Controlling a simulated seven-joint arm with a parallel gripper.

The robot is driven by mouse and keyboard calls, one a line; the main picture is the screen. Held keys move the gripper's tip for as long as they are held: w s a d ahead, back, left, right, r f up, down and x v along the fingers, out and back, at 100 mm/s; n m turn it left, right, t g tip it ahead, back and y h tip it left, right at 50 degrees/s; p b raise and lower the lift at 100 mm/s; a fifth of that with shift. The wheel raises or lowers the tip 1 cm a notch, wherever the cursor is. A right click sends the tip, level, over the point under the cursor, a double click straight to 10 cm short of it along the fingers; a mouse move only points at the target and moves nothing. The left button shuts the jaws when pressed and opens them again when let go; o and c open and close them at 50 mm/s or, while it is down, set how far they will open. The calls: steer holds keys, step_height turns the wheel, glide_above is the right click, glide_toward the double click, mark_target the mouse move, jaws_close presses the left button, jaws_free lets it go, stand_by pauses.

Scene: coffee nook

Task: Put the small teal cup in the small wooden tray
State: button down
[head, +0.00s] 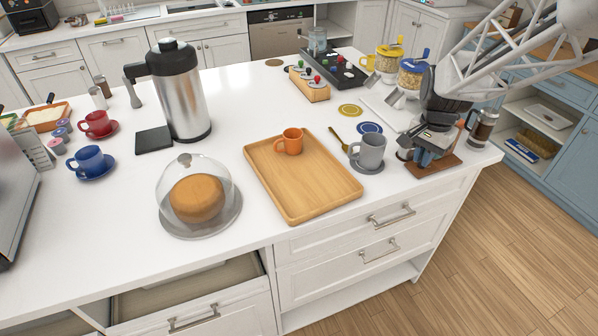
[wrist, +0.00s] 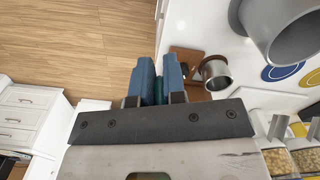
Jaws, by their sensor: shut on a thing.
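My gripper (head: 425,157) is at the right end of the white counter, low over a dark wooden board. Its blue fingers also show in the wrist view (wrist: 158,84). They are shut on the small teal cup (wrist: 160,91), of which only a dark teal sliver shows between them. The cup is hidden in the head view. A light wooden tray (head: 320,197) lies mid-counter, left of my gripper, with an orange mug (head: 292,140) in its far part. A smaller wood-rimmed tray (head: 64,108) with a pale inside is at the far left.
A grey mug (head: 371,150) on a saucer stands between the light tray and my gripper. A metal cup (wrist: 216,73) is close beside the fingers. A glass-domed cake (head: 197,198) and tall steel urn (head: 180,95) stand left. The light tray's near part is clear.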

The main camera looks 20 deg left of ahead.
steer(key=s+a+f, duration=0.2)
steer(key=s+a, duration=0.7)
steer(key=s, duration=0.2)
steer(key=s+a+f+n, duration=0.1)
steer(key=s+a, duration=0.8)
steer(key=s, duration=0.3)
steer(key=shift+f+n, duration=0.3)
steer(key=shift+f, duration=0.1)
steer(key=shift+a, duration=0.15)
glide_above(299, 187)
steer(key=shift+f, duration=0.75)
steer(key=shift+f, duration=0.1)
steer(key=shift+f, duration=1.65)
steer(key=shift+f, duration=0.1)
steer(key=c, duration=1.2)
jaws_free()
